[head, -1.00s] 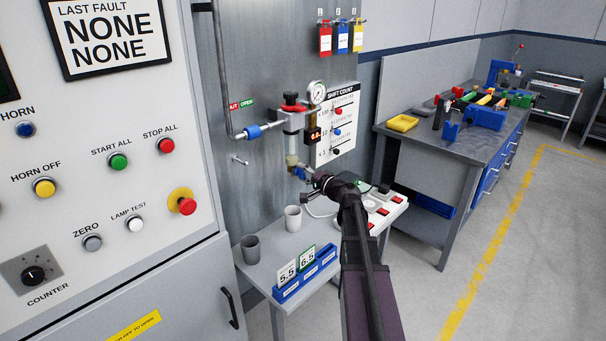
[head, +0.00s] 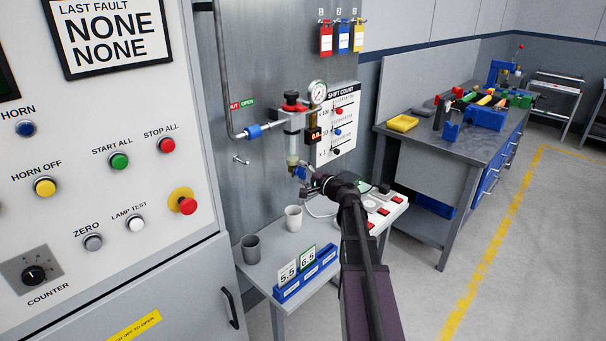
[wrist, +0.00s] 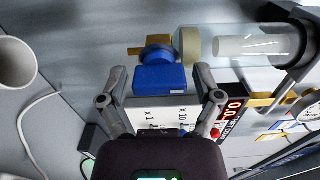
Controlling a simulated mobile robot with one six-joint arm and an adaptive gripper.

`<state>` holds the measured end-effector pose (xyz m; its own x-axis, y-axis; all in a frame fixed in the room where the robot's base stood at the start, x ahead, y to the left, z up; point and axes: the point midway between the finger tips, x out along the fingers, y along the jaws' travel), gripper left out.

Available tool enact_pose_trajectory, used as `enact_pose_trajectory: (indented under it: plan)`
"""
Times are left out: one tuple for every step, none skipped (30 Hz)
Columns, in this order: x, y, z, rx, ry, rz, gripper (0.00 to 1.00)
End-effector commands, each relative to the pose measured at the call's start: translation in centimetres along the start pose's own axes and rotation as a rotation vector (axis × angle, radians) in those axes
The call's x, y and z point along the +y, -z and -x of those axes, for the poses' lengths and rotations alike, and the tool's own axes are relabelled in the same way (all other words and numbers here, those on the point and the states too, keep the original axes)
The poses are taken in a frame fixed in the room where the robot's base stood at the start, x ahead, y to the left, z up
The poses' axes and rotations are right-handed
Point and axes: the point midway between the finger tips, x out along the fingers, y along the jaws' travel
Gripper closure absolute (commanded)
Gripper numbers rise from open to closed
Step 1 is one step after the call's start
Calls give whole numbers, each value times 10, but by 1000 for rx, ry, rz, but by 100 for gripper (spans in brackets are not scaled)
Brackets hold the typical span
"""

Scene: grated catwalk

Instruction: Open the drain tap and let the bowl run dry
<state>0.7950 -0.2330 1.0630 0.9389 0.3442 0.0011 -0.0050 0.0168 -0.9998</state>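The clear bowl (head: 292,148) hangs under the filter unit on the metal panel. In the wrist view the bowl (wrist: 262,42) looks clear, with a white insert inside and a yellowish band at its tap end. The blue drain tap (wrist: 160,77) is below the bowl, with a brass stub beside it; it also shows in the head view (head: 299,173). My gripper (wrist: 160,72) is open, with one finger on each side of the tap and visible gaps to both. The red display (wrist: 234,108) appears to read 0.0.
A white cup (head: 293,218) and a grey cup (head: 250,248) stand on the small table (head: 262,268) below. A blue card holder (head: 305,275) is at its front. A white box with red buttons (head: 385,212) lies close to my arm. The shift count board (head: 343,115) hangs right of the bowl.

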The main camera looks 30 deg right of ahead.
Motion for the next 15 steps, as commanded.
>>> enact_pose_trajectory:
  plan:
    - [0, 0, 0, 1, 0, 1, 6]
    - [0, 0, 0, 1, -1, 1, 6]
    - [0, 0, 1, 2, -1, 1, 6]
    - [0, 0, 1, 2, -1, 1, 6]
    - [0, 0, 1, 2, -1, 2, 6]
    - [0, 0, 1, 2, -1, 2, 6]
    - [0, 1, 1, 2, -1, 2, 6]
    - [0, 1, 1, 2, -1, 2, 6]
    - [0, 1, 1, 2, -1, 2, 6]
    - [0, 1, 1, 3, -1, 2, 6]
    - [0, 1, 1, 3, -1, 2, 6]
    - [0, 1, 2, 3, -1, 3, 6]
    - [0, 1, 2, 3, -1, 3, 6]
    - [0, 1, 3, 3, -1, 3, 6]
    - [0, 0, 4, 3, -1, 3, 6]
